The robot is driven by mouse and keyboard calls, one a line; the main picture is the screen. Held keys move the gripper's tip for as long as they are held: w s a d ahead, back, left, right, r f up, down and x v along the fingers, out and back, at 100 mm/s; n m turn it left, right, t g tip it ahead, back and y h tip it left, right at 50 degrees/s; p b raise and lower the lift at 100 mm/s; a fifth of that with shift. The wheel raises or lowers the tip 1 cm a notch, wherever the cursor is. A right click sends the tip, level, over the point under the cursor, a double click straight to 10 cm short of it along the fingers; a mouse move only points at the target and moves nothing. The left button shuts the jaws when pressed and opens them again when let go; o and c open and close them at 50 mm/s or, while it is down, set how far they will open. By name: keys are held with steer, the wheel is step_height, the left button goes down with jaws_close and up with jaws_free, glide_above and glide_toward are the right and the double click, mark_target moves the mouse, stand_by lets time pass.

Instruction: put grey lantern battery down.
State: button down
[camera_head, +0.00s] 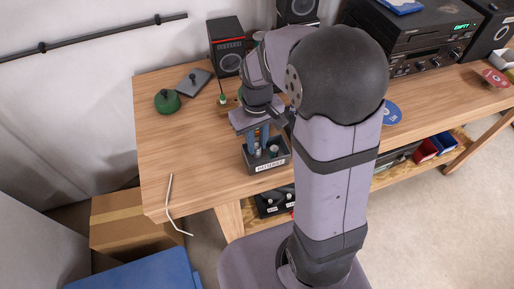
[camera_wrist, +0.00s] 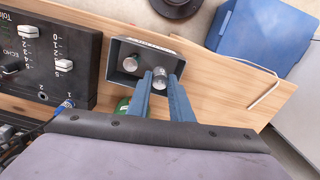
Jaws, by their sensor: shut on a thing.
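My gripper (camera_head: 262,134) points down over a dark grey open box (camera_head: 266,164) with a white label at the table's front edge. Its blue fingers (camera_wrist: 167,76) reach into this box in the wrist view, where the box's rim (camera_wrist: 111,60) shows. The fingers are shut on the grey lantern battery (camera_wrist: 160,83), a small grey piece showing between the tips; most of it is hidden. Other small round metallic pieces (camera_wrist: 127,64) are in the box beside the fingers. I cannot tell whether the held battery touches the box floor.
A dark panel with sliders and knobs (camera_wrist: 45,60) stands close to the box in the wrist view. A green rounded thing (camera_head: 167,101), a grey flat case (camera_head: 193,82) and a speaker (camera_head: 227,47) stand farther back. The table's left part is clear.

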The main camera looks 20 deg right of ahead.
mark_target(257, 146)
steer(key=shift+f+p, duration=0.35)
steer(key=shift+f, duration=1.4)
steer(key=shift+f, duration=0.2)
steer(key=c, duration=1.9)
jaws_free()
steer(key=shift+o, duration=0.2)
steer(key=shift+r, duration=0.1)
step_height(257, 146, up, 12)
steer(key=shift+r+b, duration=0.1)
steer(key=shift+b, duration=0.75)
steer(key=s+f+m, duration=0.1)
steer(key=s+f, duration=0.8)
steer(key=s, duration=0.3)
steer(key=shift+a+f+m, duration=0.3)
steer(key=shift+a+m, duration=0.1)
